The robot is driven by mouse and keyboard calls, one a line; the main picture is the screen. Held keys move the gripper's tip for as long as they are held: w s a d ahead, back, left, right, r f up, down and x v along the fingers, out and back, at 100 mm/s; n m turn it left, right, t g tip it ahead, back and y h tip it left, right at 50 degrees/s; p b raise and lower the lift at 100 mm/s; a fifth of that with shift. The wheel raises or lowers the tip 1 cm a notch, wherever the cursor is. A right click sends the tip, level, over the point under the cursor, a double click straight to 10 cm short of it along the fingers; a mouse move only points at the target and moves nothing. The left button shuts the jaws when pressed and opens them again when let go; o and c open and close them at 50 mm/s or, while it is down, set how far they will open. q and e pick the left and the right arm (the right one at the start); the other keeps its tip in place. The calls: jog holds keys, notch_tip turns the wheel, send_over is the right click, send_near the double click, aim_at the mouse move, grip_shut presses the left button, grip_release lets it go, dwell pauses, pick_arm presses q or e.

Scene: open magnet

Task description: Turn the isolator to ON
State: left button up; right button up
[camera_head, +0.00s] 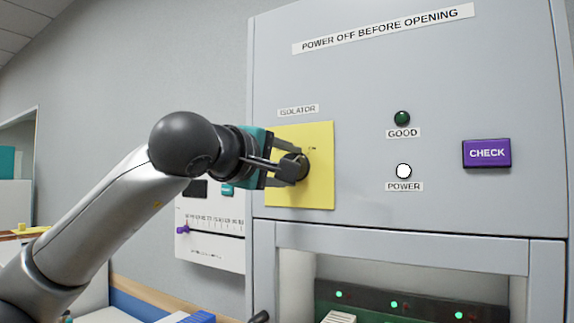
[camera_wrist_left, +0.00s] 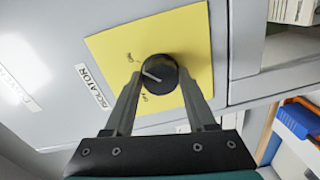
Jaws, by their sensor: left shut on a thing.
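The isolator is a dark round knob on a yellow plate (camera_head: 320,185) on the grey cabinet front, under the ISOLATOR label (camera_head: 298,111). My left gripper (camera_head: 288,166) reaches it from the left and is shut on the isolator knob (camera_wrist_left: 160,80), with one finger on each side. In the left wrist view the knob has a pale pointer line, slanted, lying between two small marks on the plate (camera_wrist_left: 198,45). The lower mark seems to read OFF; the other is too small to read surely. My right gripper is not in view.
Right of the plate are a dark green GOOD lamp (camera_head: 402,118), a white POWER lamp (camera_head: 404,171) and a purple CHECK button (camera_head: 487,153). A white panel with a purple slider (camera_head: 183,229) is behind my arm. Below, an open bay holds a board with green lights (camera_head: 393,304).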

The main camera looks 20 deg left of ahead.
pick_arm(q)
grip_shut()
jog(key=o, duration=1.4)
grip_release()
jog(key=shift+c, duration=0.2)
jog(key=s+a+b, duration=0.1)
jog(key=s+a, duration=0.1)
jog(key=s, duration=1.3)
jog(key=shift+a+r, duration=0.2)
jog(key=shift+r, duration=0.25)
